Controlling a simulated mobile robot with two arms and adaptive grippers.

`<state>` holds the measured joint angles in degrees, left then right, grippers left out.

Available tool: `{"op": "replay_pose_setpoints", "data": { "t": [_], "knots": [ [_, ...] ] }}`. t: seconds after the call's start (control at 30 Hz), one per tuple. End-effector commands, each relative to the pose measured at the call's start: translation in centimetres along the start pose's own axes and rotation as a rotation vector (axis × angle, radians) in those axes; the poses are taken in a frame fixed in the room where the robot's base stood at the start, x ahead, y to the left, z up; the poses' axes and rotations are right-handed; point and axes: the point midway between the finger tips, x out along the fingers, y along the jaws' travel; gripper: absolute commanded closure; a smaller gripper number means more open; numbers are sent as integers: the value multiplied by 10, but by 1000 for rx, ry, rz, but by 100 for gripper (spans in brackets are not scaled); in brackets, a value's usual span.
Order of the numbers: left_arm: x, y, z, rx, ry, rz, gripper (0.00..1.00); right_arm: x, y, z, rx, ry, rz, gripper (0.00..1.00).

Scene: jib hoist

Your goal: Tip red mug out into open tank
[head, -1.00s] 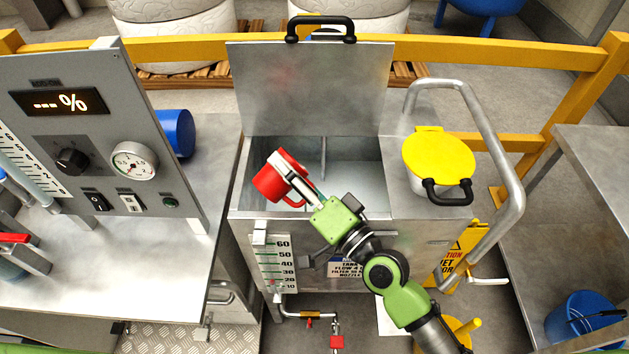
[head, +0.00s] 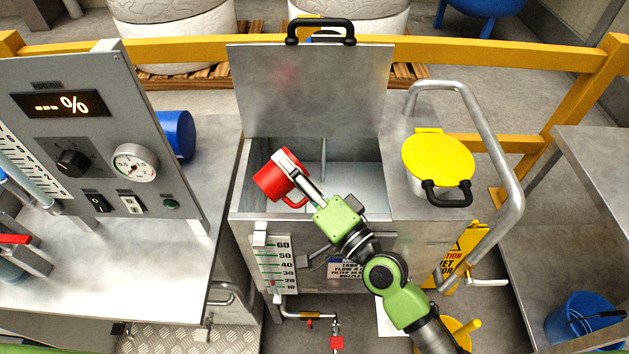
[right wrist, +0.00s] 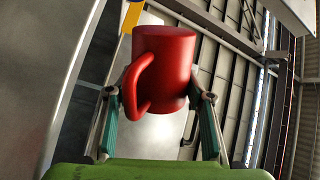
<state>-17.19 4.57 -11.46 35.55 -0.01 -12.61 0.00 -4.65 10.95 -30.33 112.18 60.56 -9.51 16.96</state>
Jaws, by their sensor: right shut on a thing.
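The red mug (head: 272,183) is held over the open tank (head: 355,185), near its left side, in the head view. My right gripper (head: 285,165) is shut on the red mug. In the right wrist view, the mug (right wrist: 172,68) sits between the fingers of the right gripper (right wrist: 160,105), with its handle toward the camera's left. The mug's inside does not show, so I cannot tell what it holds. The tank's lid (head: 310,90) stands raised at the back, and a divider shows inside the tank. My left gripper is not in view.
A round yellow lid (head: 438,155) with a black handle and a bent metal rail (head: 505,165) stand right of the opening. A control panel (head: 95,130) and a blue cylinder (head: 178,134) are at left. A level scale (head: 272,265) is on the tank's front.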

Motion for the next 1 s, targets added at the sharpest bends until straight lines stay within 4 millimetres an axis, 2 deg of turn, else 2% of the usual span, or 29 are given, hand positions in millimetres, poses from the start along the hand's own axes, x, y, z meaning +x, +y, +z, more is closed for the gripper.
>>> {"op": "replay_pose_setpoints", "data": {
  "t": [1.0],
  "knots": [
    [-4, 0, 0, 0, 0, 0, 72, 0, 0, -12, 136, 18, -1, 77]
  ]
}}
